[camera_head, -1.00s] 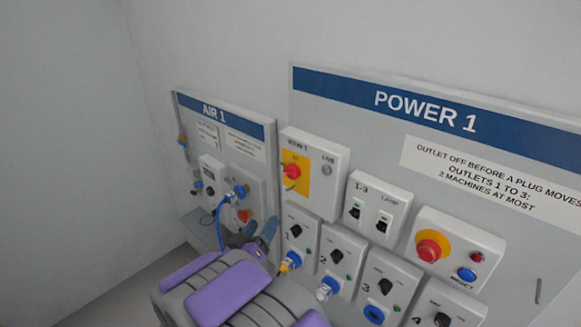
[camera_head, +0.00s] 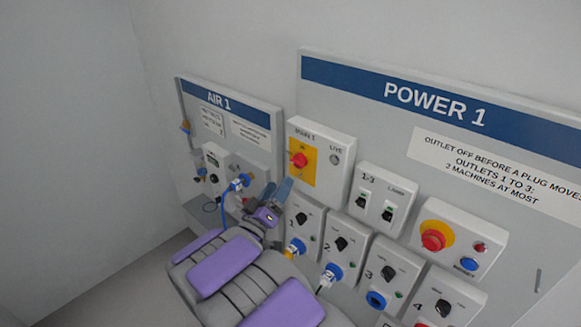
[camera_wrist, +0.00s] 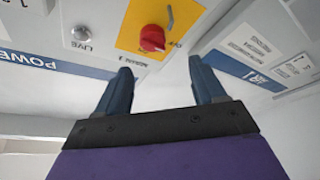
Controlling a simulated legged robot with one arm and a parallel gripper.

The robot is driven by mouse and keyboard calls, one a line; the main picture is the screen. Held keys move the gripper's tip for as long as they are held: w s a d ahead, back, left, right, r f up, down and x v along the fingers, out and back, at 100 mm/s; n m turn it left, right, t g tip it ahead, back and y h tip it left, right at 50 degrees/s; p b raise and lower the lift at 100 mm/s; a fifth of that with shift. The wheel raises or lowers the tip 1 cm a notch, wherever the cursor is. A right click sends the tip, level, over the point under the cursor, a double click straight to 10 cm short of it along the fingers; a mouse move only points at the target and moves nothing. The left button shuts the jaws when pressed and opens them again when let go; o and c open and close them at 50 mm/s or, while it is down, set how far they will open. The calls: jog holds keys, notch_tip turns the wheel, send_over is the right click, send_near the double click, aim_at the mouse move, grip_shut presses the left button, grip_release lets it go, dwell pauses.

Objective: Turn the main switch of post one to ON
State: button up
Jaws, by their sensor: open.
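The main switch is a red rotary knob (camera_head: 298,160) on a yellow plate, on the white MAIN 1 box (camera_head: 336,172) of the POWER 1 panel. In the wrist view, the red knob (camera_wrist: 152,38) shows upside down near the top, beyond the fingertips. A thin grey piece sticks out beside it there. My gripper (camera_head: 275,190) is open and empty, just below and left of the MAIN 1 box in the head view. In the wrist view, its two blue fingers (camera_wrist: 160,82) are apart, with the knob beyond the gap and nothing between them. The grey LIVE lamp (camera_head: 335,158) looks unlit.
Left stands the AIR 1 panel (camera_head: 262,118) with a blue hose fitting (camera_head: 240,182) close to my gripper. Outlet boxes with blue plugs (camera_head: 296,248) lie below the switch. A red emergency button (camera_head: 436,236) and the 1-3 switch box (camera_head: 400,182) are right.

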aim_at(296, 165)
jog(key=w+d, duration=0.1)
jog(key=w, duration=0.1)
jog(key=w+d+r, duration=0.1)
jog(key=w+d, duration=0.1)
jog(key=w+d+r, duration=0.1)
jog(key=w+d, duration=0.1)
jog(key=shift+r, duration=0.15)
jog(key=shift+w+r, duration=0.15)
jog(key=shift+w, duration=0.25)
jog(key=shift+w+a, duration=0.15)
jog(key=shift+a, duration=0.65)
jog(key=shift+d, duration=0.65)
jog(key=c, duration=0.5)
jog(key=shift+a, duration=0.15)
jog(key=c, duration=0.6)
jog(key=shift+o, duration=0.2)
